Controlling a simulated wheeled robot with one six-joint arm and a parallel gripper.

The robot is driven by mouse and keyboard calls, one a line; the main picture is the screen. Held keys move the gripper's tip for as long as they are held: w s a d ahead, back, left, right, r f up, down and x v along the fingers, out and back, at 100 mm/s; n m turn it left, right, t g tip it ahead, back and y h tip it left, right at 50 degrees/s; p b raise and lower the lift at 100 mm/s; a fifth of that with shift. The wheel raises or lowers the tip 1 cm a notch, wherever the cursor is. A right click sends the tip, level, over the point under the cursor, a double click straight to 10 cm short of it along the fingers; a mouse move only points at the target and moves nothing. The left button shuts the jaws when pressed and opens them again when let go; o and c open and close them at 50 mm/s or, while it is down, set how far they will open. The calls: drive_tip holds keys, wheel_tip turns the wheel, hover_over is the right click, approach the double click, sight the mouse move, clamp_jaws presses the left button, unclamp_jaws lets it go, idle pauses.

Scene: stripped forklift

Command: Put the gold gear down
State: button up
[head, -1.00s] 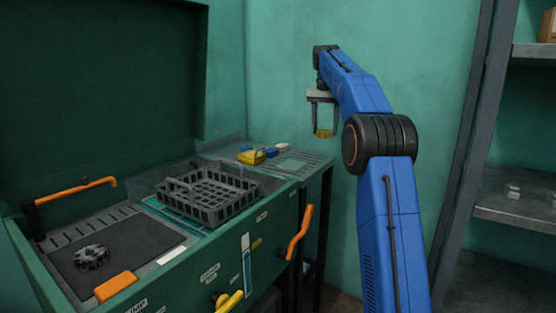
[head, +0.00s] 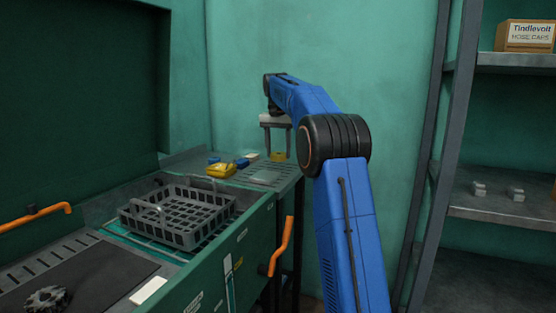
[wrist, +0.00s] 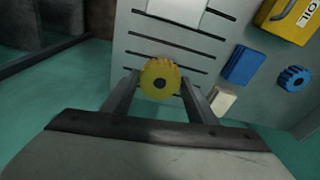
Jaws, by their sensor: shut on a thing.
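The gold gear (wrist: 160,80) is a small yellow toothed wheel with a dark centre hole. My gripper (wrist: 158,90) is shut on it, with one finger at each side in the wrist view. In the head view my gripper (head: 278,150) points down and the gold gear (head: 278,157) shows at its fingertips. The gear appears held above or near the right end of the slotted grey side shelf (head: 285,171). I cannot tell whether it touches the shelf.
On the shelf are a yellow oil can (wrist: 288,22), a blue block (wrist: 240,66), a blue gear (wrist: 294,79) and a cream block (wrist: 222,101). A grey crate (head: 178,235) stands left; a dark gear (head: 46,300) lies on a black mat. Shelving stands right.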

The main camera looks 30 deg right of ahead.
sight(278, 154)
drive_tip(key=shift+f, duration=1.6)
drive_tip(key=shift+f, duration=0.1)
drive_tip(key=o, duration=1.6)
drive_tip(key=r, duration=0.7)
drive_tip(key=s+r, duration=0.1)
drive_tip(key=r, duration=0.2)
drive_tip(key=shift+a+r, duration=0.4)
drive_tip(key=shift+r, duration=0.65)
drive_tip(key=shift+s+a, duration=0.1)
drive_tip(key=shift+a, duration=0.05)
